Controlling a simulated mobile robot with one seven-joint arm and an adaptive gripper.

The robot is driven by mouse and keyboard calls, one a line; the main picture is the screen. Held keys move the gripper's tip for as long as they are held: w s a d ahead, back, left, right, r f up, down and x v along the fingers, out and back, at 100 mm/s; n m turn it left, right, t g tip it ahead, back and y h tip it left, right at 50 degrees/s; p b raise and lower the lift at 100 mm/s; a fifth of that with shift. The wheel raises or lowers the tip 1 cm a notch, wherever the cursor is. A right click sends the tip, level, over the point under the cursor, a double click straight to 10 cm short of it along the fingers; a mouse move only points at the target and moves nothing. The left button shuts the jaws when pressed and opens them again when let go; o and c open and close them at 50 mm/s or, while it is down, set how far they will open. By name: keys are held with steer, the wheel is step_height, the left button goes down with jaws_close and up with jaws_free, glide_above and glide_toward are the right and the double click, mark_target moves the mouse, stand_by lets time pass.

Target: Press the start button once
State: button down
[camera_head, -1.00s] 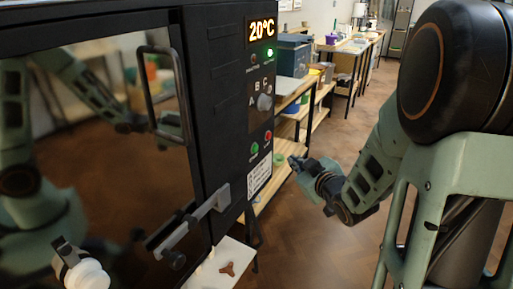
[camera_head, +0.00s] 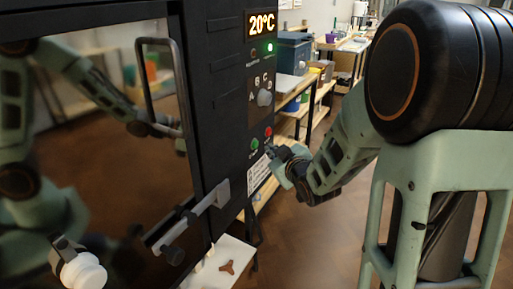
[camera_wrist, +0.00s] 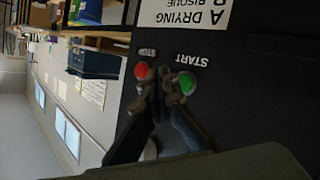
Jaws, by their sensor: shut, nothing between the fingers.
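The green start button (camera_head: 255,143) is on the lower part of the black kiln's control panel. In the wrist view the green button (camera_wrist: 187,83) sits under the word START. The red stop button (camera_head: 268,131) is beside it and also shows in the wrist view (camera_wrist: 141,70). My gripper (camera_head: 270,149) is shut and empty, just in front of the panel by the green button. In the wrist view its fingertips (camera_wrist: 168,88) lie between the two buttons, closer to the green one. I cannot tell whether they touch it.
A selector knob (camera_head: 264,97) is above the buttons. A door handle (camera_head: 160,85) and a latch (camera_head: 195,215) stick out at the left. A white shelf (camera_head: 222,262) juts out below.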

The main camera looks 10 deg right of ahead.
steer(key=shift+w+a, duration=0.45)
steer(key=shift+a, duration=0.2)
stand_by(1.0)
steer(key=shift+w+a+b, duration=0.25)
steer(key=shift+a+b, duration=0.05)
steer(key=shift+b, duration=0.3)
steer(key=shift+w+a+b, duration=0.3)
steer(key=shift+a+b, duration=0.05)
steer(key=shift+a, duration=0.1)
stand_by(0.4)
steer(key=shift+d, duration=0.1)
steer(key=shift+s+d, duration=0.55)
steer(key=shift+d, duration=0.1)
